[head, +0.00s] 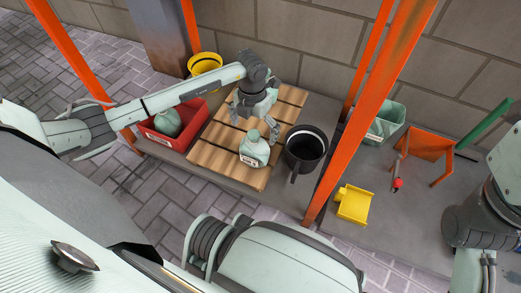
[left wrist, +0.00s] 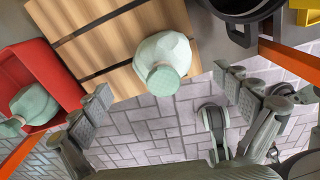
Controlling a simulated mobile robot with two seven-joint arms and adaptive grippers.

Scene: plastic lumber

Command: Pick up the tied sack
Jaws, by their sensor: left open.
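A pale green tied sack (head: 254,152) with a label stands on a slatted wooden pallet (head: 222,140). In the left wrist view the sack (left wrist: 163,50) shows at the upper middle, its tied top toward the camera. My left gripper (head: 254,119) is just behind and above the sack in the head view, pointing down. Its fingers are spread and empty; they also show in the left wrist view (left wrist: 166,88), on either side of the sack's tied top. I cannot tell whether they touch it. My right gripper is not in view.
A red bin (head: 203,131) at the left holds another pale green sack (head: 167,122). A black pot (head: 306,148) stands close right of the pallet. Orange posts (head: 360,120) rise nearby. A yellow bucket (head: 204,62), a yellow bin (head: 354,205) and a green bin (head: 388,118) stand around.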

